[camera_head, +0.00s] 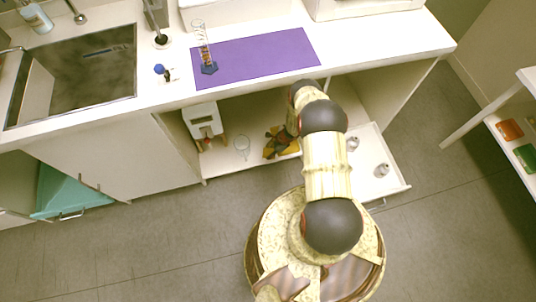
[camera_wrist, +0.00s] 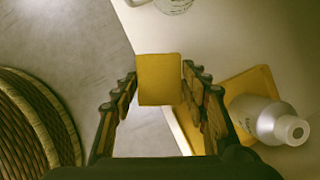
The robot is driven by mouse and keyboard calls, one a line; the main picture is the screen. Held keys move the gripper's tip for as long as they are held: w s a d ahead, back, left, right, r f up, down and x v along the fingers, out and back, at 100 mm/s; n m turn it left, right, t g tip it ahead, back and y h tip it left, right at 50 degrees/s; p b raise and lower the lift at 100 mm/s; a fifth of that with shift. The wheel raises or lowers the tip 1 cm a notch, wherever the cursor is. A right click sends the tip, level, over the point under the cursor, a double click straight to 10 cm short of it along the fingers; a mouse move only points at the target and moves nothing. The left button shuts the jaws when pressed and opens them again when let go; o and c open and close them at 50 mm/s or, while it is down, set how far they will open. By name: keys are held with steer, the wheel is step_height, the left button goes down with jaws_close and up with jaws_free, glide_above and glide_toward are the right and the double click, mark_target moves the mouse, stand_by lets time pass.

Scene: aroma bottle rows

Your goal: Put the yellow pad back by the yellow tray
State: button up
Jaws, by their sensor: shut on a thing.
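A yellow square pad (camera_wrist: 159,84) is between the fingertips of my gripper in the wrist view, and my gripper (camera_wrist: 158,76) is shut on it. A yellow tray (camera_wrist: 262,79) lies just to the right of the fingers on a pale surface. A grey-white bottle (camera_wrist: 268,120) is on the tray and hides part of it. In the head view my gripper (camera_head: 272,143) is low under the counter, at the shelf's front edge. A yellow patch shows beside it; I cannot tell there whether it is the pad or the tray.
A clear glass (camera_head: 241,147) and a white device (camera_head: 203,120) stand left of my gripper. An open drawer (camera_head: 395,187) on the right holds small metal containers. Above, the counter carries a purple mat (camera_head: 255,57), a glass cylinder (camera_head: 204,45) and a sink (camera_head: 75,70).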

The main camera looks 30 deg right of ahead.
mark_target(270, 148)
steer(key=w+f+b, duration=0.2)
steer(key=w+f, duration=0.1)
steer(key=shift+d+f, duration=0.15)
steer(key=shift+f, duration=0.15)
steer(key=shift+f+b, duration=0.45)
steer(key=shift+f, duration=0.85)
steer(key=shift+s, duration=0.1)
steer(key=shift+f, duration=0.2)
steer(key=o, duration=1.1)
steer(key=shift+r, duration=0.1)
